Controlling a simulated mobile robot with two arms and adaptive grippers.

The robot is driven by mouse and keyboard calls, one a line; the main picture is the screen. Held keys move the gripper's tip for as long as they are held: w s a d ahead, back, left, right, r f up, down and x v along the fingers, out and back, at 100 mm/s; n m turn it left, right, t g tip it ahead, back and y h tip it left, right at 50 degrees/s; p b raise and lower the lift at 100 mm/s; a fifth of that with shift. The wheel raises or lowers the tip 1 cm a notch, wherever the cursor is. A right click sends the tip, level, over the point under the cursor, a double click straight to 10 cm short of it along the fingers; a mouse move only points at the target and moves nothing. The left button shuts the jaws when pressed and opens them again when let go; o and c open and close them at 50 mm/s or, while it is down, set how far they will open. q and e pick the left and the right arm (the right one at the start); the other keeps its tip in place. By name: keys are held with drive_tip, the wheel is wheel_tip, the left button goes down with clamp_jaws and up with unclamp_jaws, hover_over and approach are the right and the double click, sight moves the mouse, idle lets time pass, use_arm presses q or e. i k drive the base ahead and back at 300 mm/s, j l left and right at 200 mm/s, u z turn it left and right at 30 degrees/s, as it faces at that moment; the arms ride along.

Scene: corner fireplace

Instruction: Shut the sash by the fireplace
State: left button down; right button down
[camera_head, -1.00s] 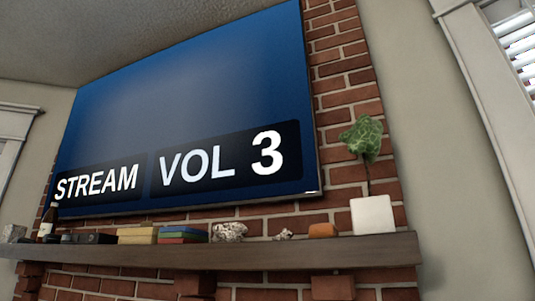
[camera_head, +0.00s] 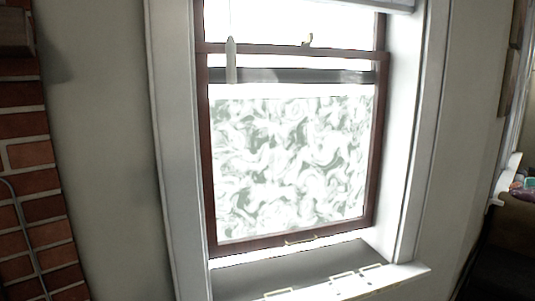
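The window sash (camera_head: 290,243) by the brick fireplace is a dark brown frame around a pane with a green-and-white swirled pattern on its lower part. Its top rail (camera_head: 290,51) sits above a dark horizontal bar seen through the glass. A bright strip shows under its bottom rail, above the sill (camera_head: 395,278), so the sash looks slightly raised. A small brass-coloured piece (camera_head: 300,241) is on the bottom rail, and a catch (camera_head: 307,41) is on the top rail. Neither of my grippers is in view.
The brick fireplace (camera_head: 25,153) with a thin cable is at the left edge. A pale blind pull (camera_head: 231,60) hangs before the glass. Thin pale outlines lie on the sill. Another ledge with small items (camera_head: 519,188) is at the far right.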

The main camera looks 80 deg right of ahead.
sight(216, 250)
drive_tip(key=z, duration=2.95)
